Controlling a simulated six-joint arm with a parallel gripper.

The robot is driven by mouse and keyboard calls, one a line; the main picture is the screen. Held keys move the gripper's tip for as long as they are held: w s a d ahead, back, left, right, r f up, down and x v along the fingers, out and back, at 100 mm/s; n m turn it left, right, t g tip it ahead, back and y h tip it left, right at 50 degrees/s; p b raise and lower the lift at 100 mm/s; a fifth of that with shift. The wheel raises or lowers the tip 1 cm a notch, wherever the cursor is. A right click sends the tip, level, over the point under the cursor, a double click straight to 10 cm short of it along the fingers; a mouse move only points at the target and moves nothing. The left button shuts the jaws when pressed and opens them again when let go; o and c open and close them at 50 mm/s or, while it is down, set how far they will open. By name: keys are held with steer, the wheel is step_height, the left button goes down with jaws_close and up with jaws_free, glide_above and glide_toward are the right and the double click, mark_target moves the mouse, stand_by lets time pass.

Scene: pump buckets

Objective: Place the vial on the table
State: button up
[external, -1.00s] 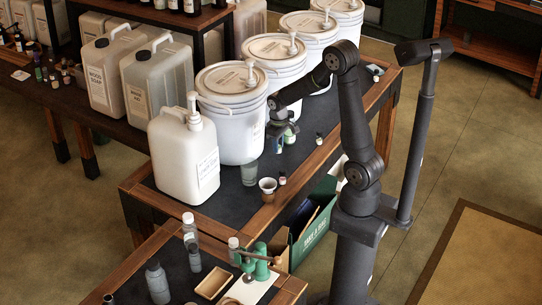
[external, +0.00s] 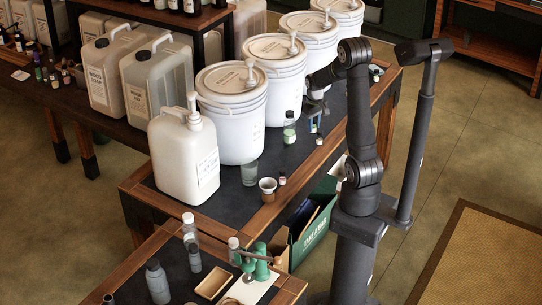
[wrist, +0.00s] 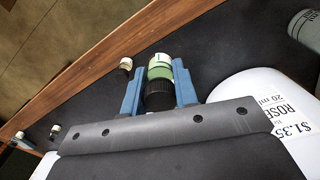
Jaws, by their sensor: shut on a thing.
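My gripper (external: 316,122) is at the free side of the bucket table, in front of the row of white buckets. In the wrist view my gripper (wrist: 157,88) has its blue fingers closed around a small vial (wrist: 159,72). The vial has a black part between the fingers and a green and white band beyond it. In the external view the vial is mostly hidden by the fingers, and I cannot tell whether its base touches the dark table top (external: 283,164).
A black-capped bottle with a green label (external: 290,131) stands to the left of my gripper. A small vial (external: 319,141) stands just below it, near the wooden edge. White buckets (external: 292,82) line the far side. A cup (external: 267,190) and glass (external: 249,173) stand nearer.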

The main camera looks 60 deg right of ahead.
steer(key=w+d+f+m, duration=0.1)
steer(key=d+f+m, duration=0.15)
steer(key=d, duration=0.95)
steer(key=w+d+f+m, duration=0.15)
steer(key=d+m, duration=0.25)
steer(key=d, duration=0.8)
steer(key=s+d+r+m, duration=0.1)
steer(key=s+d+m, duration=0.85)
steer(key=d, duration=0.75)
steer(key=shift+n, duration=0.7)
steer(key=w+f, duration=0.2)
steer(key=w, duration=0.1)
steer(key=w+f, duration=0.2)
steer(key=w, duration=0.1)
steer(key=w+f, duration=0.2)
steer(key=w, duration=0.1)
steer(key=shift+w+d+f, duration=0.1)
steer(key=shift+d+f, duration=0.05)
steer(key=shift+f, duration=2.2)
